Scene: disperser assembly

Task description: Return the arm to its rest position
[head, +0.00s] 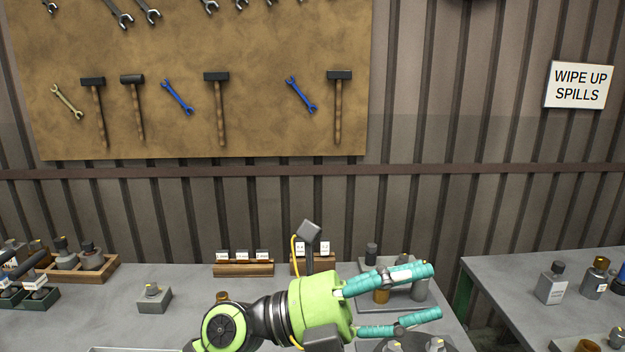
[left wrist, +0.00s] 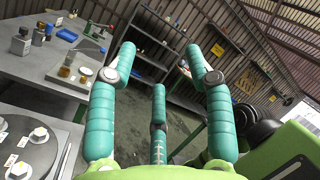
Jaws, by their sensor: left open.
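My left gripper (head: 422,293) is a green body with teal fingers, reaching in from the left above the grey table in the head view. Its fingers point right and stand apart, with nothing between them. In the left wrist view the fingers (left wrist: 168,75) are spread and empty, with open floor and shelving beyond. The gripper hides part of a grey tray (head: 432,304) that holds a dark-capped container (head: 371,254) and an amber jar (head: 381,296). My right gripper does not show in either view.
A second table (head: 500,275) with bottles stands at the right, past a gap. A wooden crate (head: 105,274) of bottles, a grey block (head: 154,299) and wooden label racks (head: 243,268) stand on the main table. A tool board (head: 180,50) hangs behind.

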